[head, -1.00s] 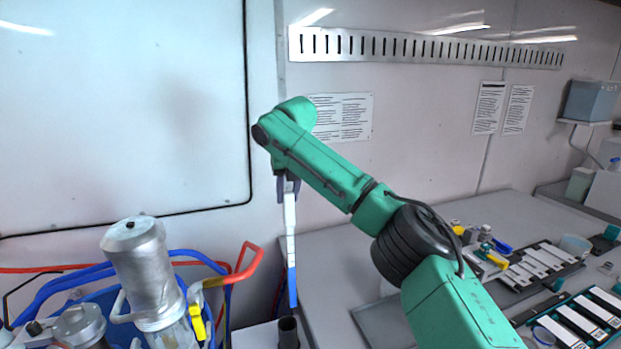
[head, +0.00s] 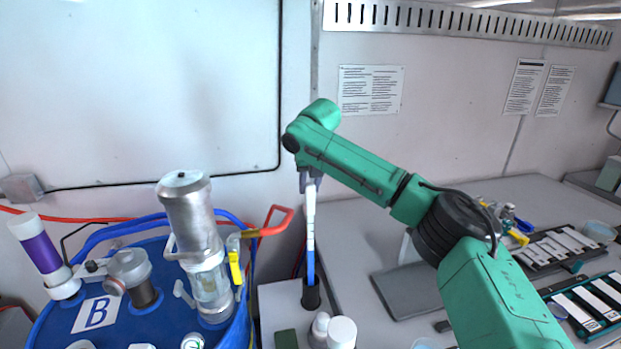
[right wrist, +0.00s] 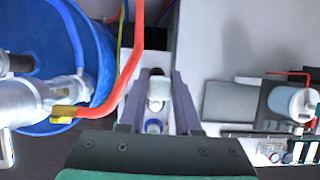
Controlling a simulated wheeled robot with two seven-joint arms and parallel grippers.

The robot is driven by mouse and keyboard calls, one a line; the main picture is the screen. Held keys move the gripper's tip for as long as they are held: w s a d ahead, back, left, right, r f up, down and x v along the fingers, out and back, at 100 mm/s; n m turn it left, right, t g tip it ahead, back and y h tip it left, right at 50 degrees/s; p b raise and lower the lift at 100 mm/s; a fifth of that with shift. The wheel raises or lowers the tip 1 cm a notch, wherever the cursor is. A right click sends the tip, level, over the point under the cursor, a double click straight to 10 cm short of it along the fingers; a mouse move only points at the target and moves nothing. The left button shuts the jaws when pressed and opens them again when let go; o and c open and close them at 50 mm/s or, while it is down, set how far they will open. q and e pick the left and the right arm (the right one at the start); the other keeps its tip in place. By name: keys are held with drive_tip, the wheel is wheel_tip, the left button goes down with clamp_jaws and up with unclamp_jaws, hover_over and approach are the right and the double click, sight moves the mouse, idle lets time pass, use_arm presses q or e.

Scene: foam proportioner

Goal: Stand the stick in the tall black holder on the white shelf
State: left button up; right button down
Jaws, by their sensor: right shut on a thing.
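The stick (head: 310,225) is white with a blue lower end and hangs nearly upright. My right gripper (head: 310,182) is shut on its upper end. The tall black holder (head: 311,297) stands on the white shelf (head: 273,303). The blue end meets the holder's mouth in the head view and seems to be just inside it; how deep is hidden. In the right wrist view the stick's pale top (right wrist: 158,92) sits between the two fingers. My left gripper is not in view.
White-capped bottles (head: 341,332) stand in front of the holder. A grey bench (head: 345,240) with trays lies right.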

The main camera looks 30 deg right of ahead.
sight(311, 204)
drive_tip(key=f, duration=0.4)
drive_tip(key=shift+d+b, duration=0.35)
drive_tip(key=shift+b, duration=0.05)
drive_tip(key=shift+w+f, duration=0.1)
drive_tip(key=shift+f, duration=0.55)
drive_tip(key=shift+a+f, duration=0.2)
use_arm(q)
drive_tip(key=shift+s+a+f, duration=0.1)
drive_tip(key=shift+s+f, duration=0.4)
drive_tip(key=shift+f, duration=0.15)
use_arm(e)
drive_tip(key=shift+d, duration=0.1)
drive_tip(key=c, duration=0.5)
unclamp_jaws()
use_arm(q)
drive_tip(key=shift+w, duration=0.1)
